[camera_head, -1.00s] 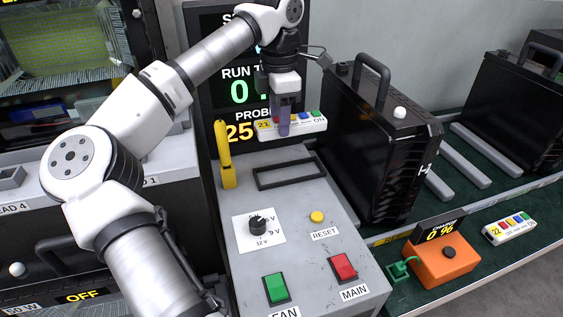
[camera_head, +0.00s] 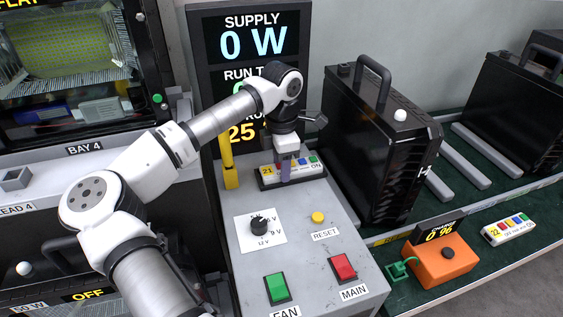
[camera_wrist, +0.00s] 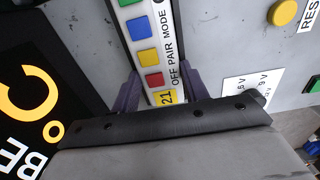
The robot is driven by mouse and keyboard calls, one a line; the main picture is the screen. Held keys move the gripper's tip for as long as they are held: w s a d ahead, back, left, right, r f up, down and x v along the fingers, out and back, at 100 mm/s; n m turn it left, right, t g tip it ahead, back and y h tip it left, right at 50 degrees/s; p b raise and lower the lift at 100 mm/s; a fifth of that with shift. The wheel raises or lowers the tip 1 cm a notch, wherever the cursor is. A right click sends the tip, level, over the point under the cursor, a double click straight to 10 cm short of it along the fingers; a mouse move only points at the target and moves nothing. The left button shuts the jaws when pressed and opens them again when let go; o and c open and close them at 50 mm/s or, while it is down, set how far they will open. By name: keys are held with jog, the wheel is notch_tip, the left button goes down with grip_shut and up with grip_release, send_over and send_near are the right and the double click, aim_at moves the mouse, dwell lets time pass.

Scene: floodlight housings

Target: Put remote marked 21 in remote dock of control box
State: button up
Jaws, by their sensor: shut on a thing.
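The remote marked 21 (camera_head: 309,166) is a white bar with a yellow 21 label and coloured buttons. It lies level at the dark frame of the remote dock (camera_head: 264,184) on top of the control box (camera_head: 312,255). My gripper (camera_head: 286,172) points down from above and is shut on the remote. In the wrist view the remote (camera_wrist: 151,55) runs between my two purple fingers, with the label near the wrist. I cannot tell whether the remote is fully seated. The dock is mostly hidden under it.
A yellow upright post (camera_head: 229,165) stands just left of the dock. A knob (camera_head: 259,225), a yellow reset button (camera_head: 318,217), a green switch (camera_head: 276,288) and a red switch (camera_head: 343,267) are in front. A black housing (camera_head: 375,150) stands close right. Another remote, marked 22 (camera_head: 508,230), lies far right.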

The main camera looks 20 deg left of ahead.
jog(key=shift+s+f+b, duration=0.15)
jog(key=shift+f+b, duration=0.45)
jog(key=shift+b, duration=0.05)
jog(key=o, duration=1.1)
jog(key=shift+f, duration=0.1)
jog(key=shift+d, duration=0.1)
jog(key=shift+r+p, duration=0.65)
jog(key=shift+r, duration=0.15)
notch_tip(320, 180, up, 12)
jog(key=shift+f+b, duration=0.1)
jog(key=shift+b, duration=0.45)
jog(key=shift+w, duration=0.2)
